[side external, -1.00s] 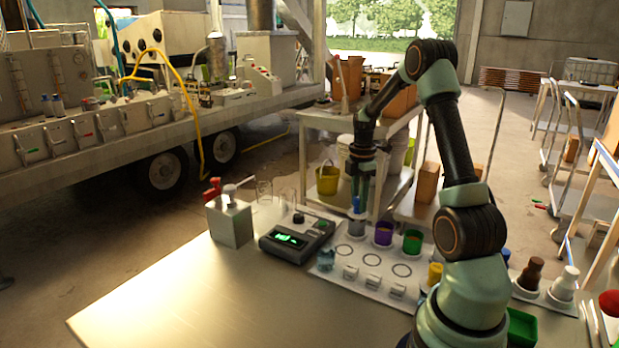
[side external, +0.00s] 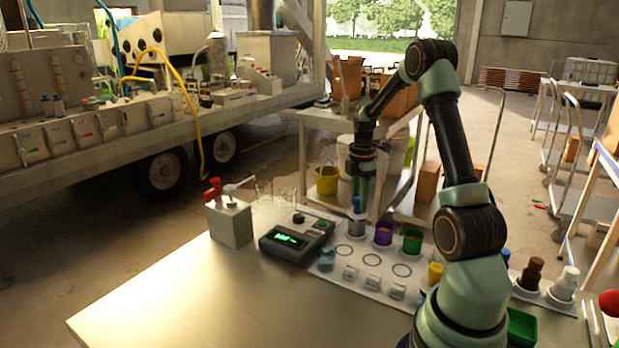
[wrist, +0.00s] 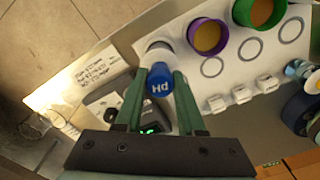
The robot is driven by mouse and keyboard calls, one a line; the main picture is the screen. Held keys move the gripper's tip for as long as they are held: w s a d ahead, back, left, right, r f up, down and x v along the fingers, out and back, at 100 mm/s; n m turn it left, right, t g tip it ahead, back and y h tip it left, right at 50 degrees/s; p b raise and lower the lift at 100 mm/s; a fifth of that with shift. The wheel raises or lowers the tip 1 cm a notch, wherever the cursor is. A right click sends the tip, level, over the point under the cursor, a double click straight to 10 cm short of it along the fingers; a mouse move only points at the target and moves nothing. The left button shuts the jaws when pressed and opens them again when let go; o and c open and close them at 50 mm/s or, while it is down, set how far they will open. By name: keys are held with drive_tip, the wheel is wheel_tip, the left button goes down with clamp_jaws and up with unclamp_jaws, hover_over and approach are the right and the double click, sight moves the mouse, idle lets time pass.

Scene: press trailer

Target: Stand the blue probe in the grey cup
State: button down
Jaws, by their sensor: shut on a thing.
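The blue probe (wrist: 158,82), marked "pH" on its blue head, sits between the fingers of my gripper (wrist: 159,74) in the wrist view. My gripper (side external: 361,190) is shut on the probe's head, which also shows in the side view (side external: 356,205). The grey cup (side external: 357,229) stands on the white mat directly below the probe. In the wrist view the cup's pale rim (wrist: 160,48) shows just beyond the blue head. The probe looks upright with its lower end at or inside the cup; its tip is hidden.
A purple cup (side external: 383,234) and a green cup (side external: 412,241) stand close to the right of the grey cup. A meter (side external: 297,241) with a lit display is to the left.

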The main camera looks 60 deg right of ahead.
drive_tip(key=shift+f, duration=0.65)
drive_tip(key=c, duration=0.8)
unclamp_jaws()
drive_tip(key=shift+r, duration=5.55)
drive_tip(key=shift+r, duration=4.5)
